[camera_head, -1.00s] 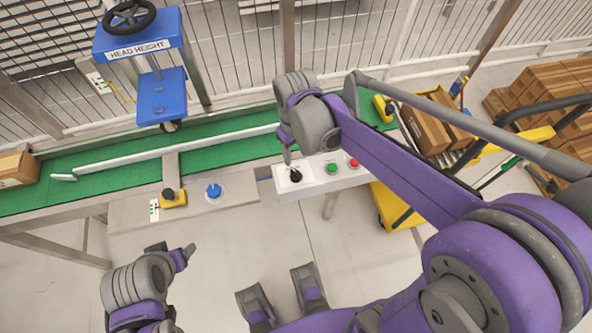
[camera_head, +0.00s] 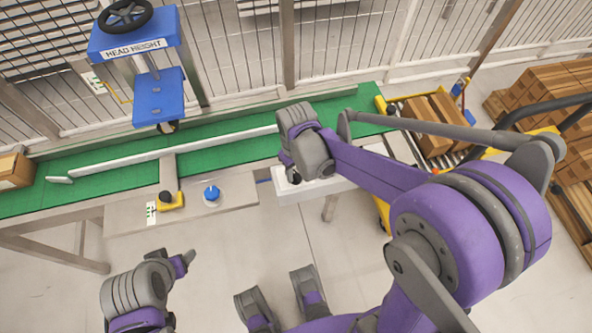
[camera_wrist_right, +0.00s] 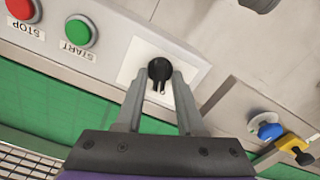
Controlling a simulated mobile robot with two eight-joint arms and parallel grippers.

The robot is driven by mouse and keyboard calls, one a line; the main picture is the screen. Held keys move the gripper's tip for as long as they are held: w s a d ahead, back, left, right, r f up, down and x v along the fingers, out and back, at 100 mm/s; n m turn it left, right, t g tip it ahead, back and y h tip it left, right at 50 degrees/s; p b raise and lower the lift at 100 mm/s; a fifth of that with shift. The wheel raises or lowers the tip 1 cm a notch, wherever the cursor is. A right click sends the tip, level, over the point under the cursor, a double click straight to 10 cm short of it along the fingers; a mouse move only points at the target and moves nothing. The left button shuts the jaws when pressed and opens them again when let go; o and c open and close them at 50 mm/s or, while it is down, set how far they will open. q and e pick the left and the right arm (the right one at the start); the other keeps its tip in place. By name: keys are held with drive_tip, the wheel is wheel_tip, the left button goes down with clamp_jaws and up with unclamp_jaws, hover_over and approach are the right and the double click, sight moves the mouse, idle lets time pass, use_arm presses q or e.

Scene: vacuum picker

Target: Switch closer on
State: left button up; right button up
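A black rotary switch (camera_wrist_right: 160,69) sits on a white plate of the control box, shown in the right wrist view. My right gripper (camera_wrist_right: 160,76) is open there, with one fingertip on each side of the switch and narrow gaps beside it. In the head view my right gripper (camera_head: 298,174) is over the white control box (camera_head: 318,190) and hides the switch. A blue machine labelled HEAD HEIGHT (camera_head: 135,45) stands over the green conveyor. My left gripper (camera_head: 174,257) is open and empty, low at the left, away from the box.
The box also has a green START button (camera_wrist_right: 79,31) and a red STOP button (camera_wrist_right: 21,9). A blue knob (camera_head: 211,194) and a yellow fitting (camera_head: 170,201) are to its left. A carton (camera_head: 14,171) lies on the conveyor (camera_head: 100,187). Cartons on a yellow-framed cart stand right.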

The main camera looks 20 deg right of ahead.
sight(296, 175)
clamp_jaws()
drive_tip(key=m, duration=0.4)
drive_tip(key=shift+m, duration=2.4)
drive_tip(key=shift+o, duration=1.4)
unclamp_jaws()
wheel_tip(296, 175, up, 11)
drive_tip(key=p, duration=0.2)
